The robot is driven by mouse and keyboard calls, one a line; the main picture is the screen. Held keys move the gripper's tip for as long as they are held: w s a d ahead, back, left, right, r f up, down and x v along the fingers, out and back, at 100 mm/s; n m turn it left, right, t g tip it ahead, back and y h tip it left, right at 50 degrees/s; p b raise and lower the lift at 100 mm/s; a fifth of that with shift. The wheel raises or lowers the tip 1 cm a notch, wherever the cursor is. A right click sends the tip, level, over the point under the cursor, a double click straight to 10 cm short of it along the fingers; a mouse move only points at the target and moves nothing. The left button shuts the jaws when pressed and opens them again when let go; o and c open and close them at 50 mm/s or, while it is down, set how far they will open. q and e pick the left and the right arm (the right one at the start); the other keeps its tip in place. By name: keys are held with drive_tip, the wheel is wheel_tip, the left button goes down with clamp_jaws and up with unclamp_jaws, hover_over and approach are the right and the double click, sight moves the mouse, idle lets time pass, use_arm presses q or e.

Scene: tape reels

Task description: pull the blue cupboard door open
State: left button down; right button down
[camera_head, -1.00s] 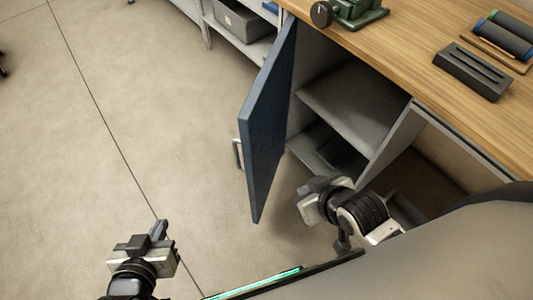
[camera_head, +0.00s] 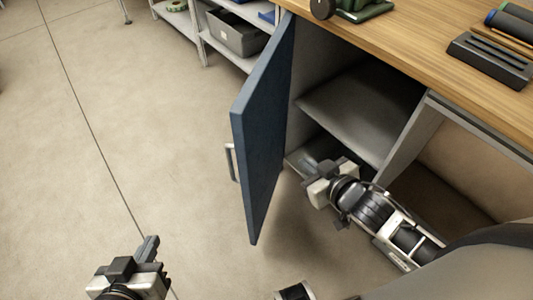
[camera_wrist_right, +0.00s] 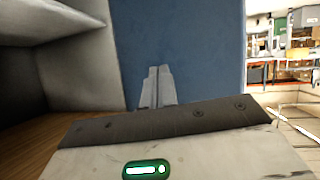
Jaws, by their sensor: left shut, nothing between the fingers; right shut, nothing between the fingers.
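The blue cupboard door (camera_head: 268,125) stands swung well open in the head view, with its metal handle (camera_head: 231,162) on the outer, left side. Its inner face also fills the middle of the right wrist view (camera_wrist_right: 188,55). My right gripper (camera_head: 314,181) is shut and empty, on the inner side of the door near the cupboard opening; its closed fingers (camera_wrist_right: 157,86) point at the door's inner face. Whether they touch it I cannot tell. My left gripper (camera_head: 148,250) is shut and empty over the floor at the lower left, apart from the door.
The cupboard's inner shelf (camera_head: 360,110) lies right of the door. A wooden worktop (camera_head: 430,40) above carries a dark slotted block (camera_head: 490,60) and a green device (camera_head: 360,10). A grey bin (camera_head: 236,32) sits on a shelf behind. The floor left of the door is clear.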

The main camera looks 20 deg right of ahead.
sight(253, 150)
drive_tip(key=s+d+r+n+g+y, duration=0.25)
drive_tip(key=n+y, duration=0.55)
drive_tip(key=y, duration=0.4)
drive_tip(key=shift+t, duration=0.25)
drive_tip(key=x, duration=1.3)
drive_tip(key=shift+a+f, duration=0.25)
drive_tip(key=shift+w+a+m, duration=0.1)
drive_tip(key=shift+m, duration=0.2)
